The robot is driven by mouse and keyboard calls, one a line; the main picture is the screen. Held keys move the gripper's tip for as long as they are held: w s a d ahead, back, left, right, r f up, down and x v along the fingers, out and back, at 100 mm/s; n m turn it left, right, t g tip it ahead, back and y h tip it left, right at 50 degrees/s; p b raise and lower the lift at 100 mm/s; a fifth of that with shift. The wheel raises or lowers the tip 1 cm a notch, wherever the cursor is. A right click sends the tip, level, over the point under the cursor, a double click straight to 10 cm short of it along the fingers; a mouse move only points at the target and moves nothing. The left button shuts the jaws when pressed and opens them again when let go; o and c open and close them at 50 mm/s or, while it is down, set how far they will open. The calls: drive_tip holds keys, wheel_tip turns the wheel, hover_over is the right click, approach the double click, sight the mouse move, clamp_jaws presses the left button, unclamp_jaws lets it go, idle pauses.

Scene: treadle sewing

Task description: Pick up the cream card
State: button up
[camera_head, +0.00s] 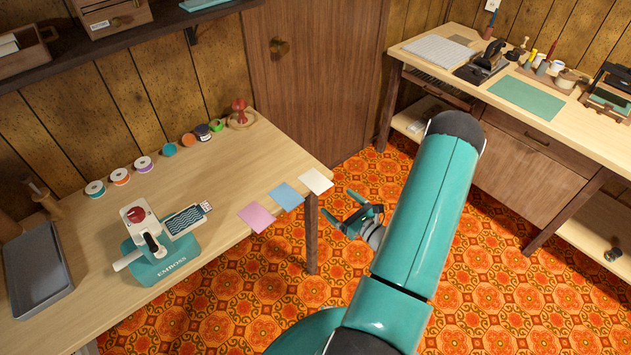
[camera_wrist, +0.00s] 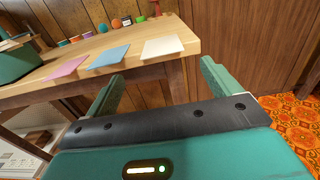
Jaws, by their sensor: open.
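The cream card (camera_head: 316,181) lies flat on the wooden table, close to its right corner, at the right end of a row of three cards. It also shows in the wrist view (camera_wrist: 162,47), beyond my fingers and between their tips in the picture. My gripper (camera_head: 355,211) is open and empty, off the table's edge to the right of the cream card and apart from it. Its two green fingers (camera_wrist: 160,85) show in the wrist view, spread wide. The blue card (camera_head: 286,196) and the pink card (camera_head: 257,217) lie to the left of the cream card.
A teal embosser (camera_head: 160,245) and a grey tray (camera_head: 35,268) stand on the wooden table (camera_head: 225,170). Several small tape rolls and a red-handled stamp (camera_head: 240,110) line its back. A second bench (camera_head: 440,85) with tools stands at the right. Patterned floor lies between.

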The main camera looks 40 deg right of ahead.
sight(325, 189)
drive_tip(key=w, duration=0.7)
drive_tip(key=shift+w+r, duration=0.15)
drive_tip(key=shift+w, duration=0.1)
drive_tip(key=c, duration=1)
